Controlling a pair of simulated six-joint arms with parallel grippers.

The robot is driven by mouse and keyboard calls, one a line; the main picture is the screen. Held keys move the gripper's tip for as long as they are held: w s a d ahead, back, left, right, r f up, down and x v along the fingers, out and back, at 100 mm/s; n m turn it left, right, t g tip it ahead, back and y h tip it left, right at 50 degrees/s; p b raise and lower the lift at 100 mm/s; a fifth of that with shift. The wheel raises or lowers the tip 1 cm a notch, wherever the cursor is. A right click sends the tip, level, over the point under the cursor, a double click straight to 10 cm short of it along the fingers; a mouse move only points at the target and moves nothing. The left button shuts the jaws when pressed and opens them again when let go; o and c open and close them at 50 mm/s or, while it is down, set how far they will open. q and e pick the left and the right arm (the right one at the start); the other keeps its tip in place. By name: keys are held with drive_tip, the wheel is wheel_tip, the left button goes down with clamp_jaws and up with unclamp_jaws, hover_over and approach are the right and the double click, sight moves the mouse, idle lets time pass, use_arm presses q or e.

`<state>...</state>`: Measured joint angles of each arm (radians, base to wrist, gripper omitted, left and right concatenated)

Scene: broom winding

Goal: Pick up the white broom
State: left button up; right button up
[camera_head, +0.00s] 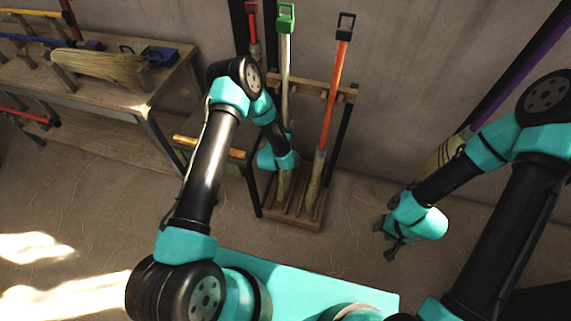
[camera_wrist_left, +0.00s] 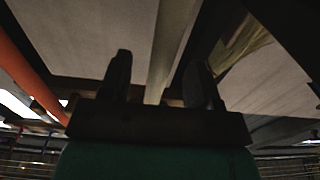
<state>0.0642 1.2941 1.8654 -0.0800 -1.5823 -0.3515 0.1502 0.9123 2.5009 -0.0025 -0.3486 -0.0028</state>
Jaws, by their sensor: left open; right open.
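The white broom (camera_head: 285,80), a pale handle with a green cap, stands upright in the wooden rack, in the middle of the head view. My left gripper (camera_wrist_left: 158,80) is at its handle, low in the rack. In the left wrist view the pale handle (camera_wrist_left: 166,40) runs between the two open dark fingers, with gaps on both sides. In the head view my left wrist hides part of the handle and the fingers. My right gripper (camera_head: 384,238) is open and empty, low to the right of the rack.
An orange-handled broom (camera_head: 334,95) stands just right of the white one, and a red-capped one (camera_head: 253,35) to its left. The wooden rack (camera_head: 298,215) holds them. A workbench (camera_head: 105,95) with a straw broom head (camera_head: 97,66) is at left. A purple-handled broom (camera_head: 520,70) leans at right.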

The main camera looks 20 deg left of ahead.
sight(287, 114)
use_arm(q)
drive_tip(key=w, duration=0.5)
drive_tip(key=shift+r, duration=0.2)
clamp_jaws()
idle(0.6)
idle(0.9)
